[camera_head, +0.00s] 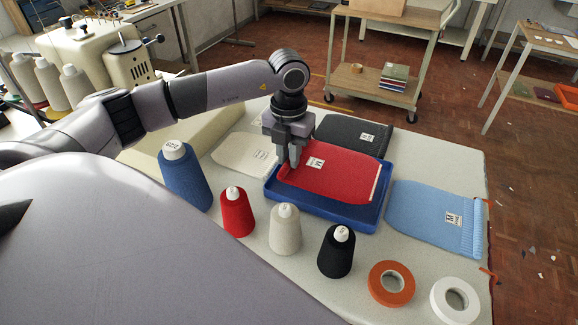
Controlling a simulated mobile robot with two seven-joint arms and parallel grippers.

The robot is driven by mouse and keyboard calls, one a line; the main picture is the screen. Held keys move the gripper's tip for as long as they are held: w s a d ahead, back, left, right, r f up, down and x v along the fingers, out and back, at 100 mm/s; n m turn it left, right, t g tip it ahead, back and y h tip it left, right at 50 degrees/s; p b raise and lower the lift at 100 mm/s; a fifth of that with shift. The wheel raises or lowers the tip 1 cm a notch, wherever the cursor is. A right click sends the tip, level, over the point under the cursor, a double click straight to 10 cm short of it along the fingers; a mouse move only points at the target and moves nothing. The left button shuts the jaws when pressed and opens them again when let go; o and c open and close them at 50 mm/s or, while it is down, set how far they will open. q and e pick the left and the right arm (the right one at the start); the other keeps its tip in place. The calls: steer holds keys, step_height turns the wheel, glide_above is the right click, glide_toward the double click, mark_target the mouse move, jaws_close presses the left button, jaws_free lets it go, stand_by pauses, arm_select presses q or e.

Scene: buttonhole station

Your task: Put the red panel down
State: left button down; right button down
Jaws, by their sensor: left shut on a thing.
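The red panel (338,183) is a flat knitted piece with a white label and a pale strip at its right end. It lies over the blue tray (318,209), within or just above its rim; I cannot tell whether it rests on the tray floor. My left gripper (292,166) points down at the panel's left edge and is shut on it. The fingertips partly hide that edge. My right gripper is not in view.
A cream panel (240,155), a dark panel (343,133) and a light blue panel (426,212) lie around the tray. Blue (187,181), red (237,213), cream (285,231) and black (336,254) yarn cones stand in front. Orange (391,283) and white (455,301) tape rolls lie at front right.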

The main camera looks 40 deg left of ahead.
mark_target(289, 168)
arm_select(q)
steer(key=shift+f, duration=2)
steer(key=shift+f, duration=0.1)
steer(key=c, duration=1.3)
jaws_free()
steer(key=shift+c, duration=0.2)
step_height(289, 168, up, 12)
steer(key=shift+r, duration=0.1)
steer(key=shift+s, duration=0.15)
